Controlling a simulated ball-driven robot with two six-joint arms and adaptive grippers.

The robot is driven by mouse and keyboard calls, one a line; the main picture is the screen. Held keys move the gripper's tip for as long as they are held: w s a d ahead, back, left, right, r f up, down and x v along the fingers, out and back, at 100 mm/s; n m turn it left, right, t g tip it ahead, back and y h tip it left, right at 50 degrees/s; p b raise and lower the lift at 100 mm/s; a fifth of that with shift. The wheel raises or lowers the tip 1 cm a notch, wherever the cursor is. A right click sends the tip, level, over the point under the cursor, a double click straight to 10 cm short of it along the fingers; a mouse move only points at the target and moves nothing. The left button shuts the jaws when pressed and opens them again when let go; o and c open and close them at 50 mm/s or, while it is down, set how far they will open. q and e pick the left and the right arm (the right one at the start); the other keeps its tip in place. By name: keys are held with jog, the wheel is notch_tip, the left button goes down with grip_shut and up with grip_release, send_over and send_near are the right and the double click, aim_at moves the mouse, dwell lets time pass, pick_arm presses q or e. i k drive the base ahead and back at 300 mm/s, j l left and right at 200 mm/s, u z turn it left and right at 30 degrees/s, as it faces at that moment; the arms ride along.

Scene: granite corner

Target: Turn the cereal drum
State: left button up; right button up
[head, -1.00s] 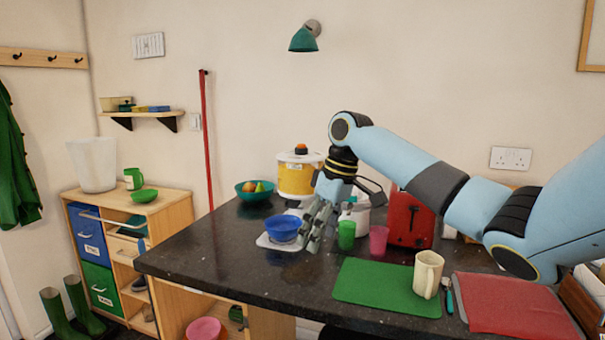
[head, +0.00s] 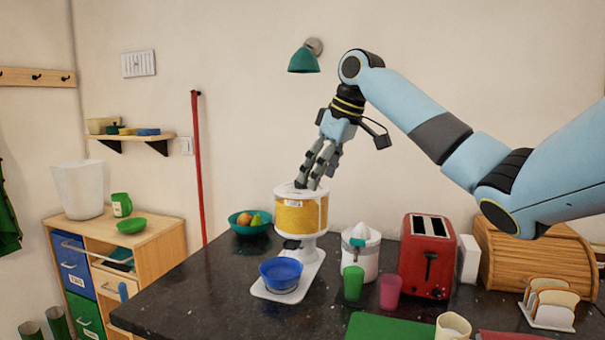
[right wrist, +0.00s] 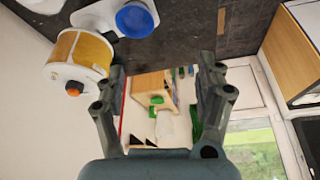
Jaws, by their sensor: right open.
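The cereal drum (head: 300,215) is a yellow cylinder with white ends on a white stand, behind the blue bowl (head: 282,272). In the right wrist view the drum (right wrist: 85,54) is at the upper left, with an orange knob (right wrist: 73,88) on its white end. The head view does not show the knob now. My right gripper (head: 309,184) is open and points down at the drum's top. In the right wrist view its fingers (right wrist: 160,80) are apart with nothing held, and the knob lies left of them. My left gripper is out of view.
On the dark counter right of the stand are a juicer (head: 360,256), green cup (head: 353,283), pink cup (head: 390,292) and red toaster (head: 427,255). A teal fruit bowl (head: 250,226) stands behind left. The counter left of the stand is clear.

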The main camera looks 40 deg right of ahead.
aim_at(301, 212)
jog(key=i+l, duration=0.4)
jog(key=l, duration=0.15)
jog(key=i+l, duration=0.4)
jog(key=l, duration=0.15)
